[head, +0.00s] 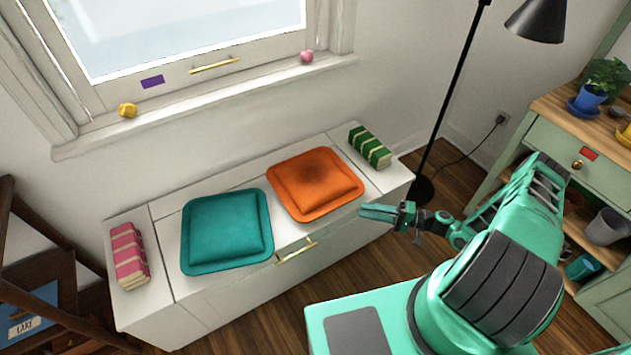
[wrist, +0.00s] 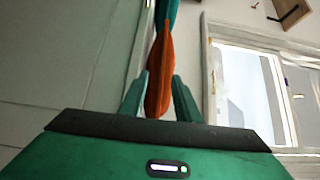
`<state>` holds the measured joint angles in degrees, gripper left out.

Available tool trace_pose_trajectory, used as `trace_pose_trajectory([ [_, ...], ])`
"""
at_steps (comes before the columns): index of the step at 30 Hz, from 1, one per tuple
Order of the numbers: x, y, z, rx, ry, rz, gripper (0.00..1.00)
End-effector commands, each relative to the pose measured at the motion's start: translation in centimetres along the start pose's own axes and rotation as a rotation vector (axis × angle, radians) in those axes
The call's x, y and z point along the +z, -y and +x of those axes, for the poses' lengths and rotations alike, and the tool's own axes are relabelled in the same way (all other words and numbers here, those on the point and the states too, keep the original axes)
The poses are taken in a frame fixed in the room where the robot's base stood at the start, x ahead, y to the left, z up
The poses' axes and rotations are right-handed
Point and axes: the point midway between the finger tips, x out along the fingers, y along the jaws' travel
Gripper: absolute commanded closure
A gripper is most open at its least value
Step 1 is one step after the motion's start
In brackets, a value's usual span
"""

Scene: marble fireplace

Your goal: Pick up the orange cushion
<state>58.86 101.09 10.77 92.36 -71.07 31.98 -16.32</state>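The orange cushion (head: 315,183) lies flat on the white window bench, with a dark patch at its middle. In the wrist view the cushion (wrist: 160,75) shows edge-on, lined up between my two fingers. My gripper (head: 368,212) is just off the cushion's right front corner, with its fingers pointing left towards it. In the wrist view my gripper (wrist: 160,92) has its fingers apart, one on each side of the cushion's edge. I cannot tell whether either finger touches it.
A teal cushion (head: 226,232) lies left of the orange one on the bench (head: 190,318). Pink books (head: 129,255) and green books (head: 369,147) sit at the bench ends. A black floor lamp (head: 449,110) stands behind, and a green cabinet (head: 540,135) is at right.

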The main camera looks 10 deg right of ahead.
Motion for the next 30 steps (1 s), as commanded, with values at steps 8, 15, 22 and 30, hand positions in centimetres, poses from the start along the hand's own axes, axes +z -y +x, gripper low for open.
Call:
trace_pose_trajectory([
  [8,0.1,0.1,4.0,0.0,0.003,0.001,0.7],
  [15,0.1,0.2,5.5,0.001,0.003,0.001,0.7],
  [22,0.0,0.5,8.7,0.0,0.004,0.001,0.7],
  [30,0.0,0.5,9.6,0.001,0.002,0.001,0.7],
])
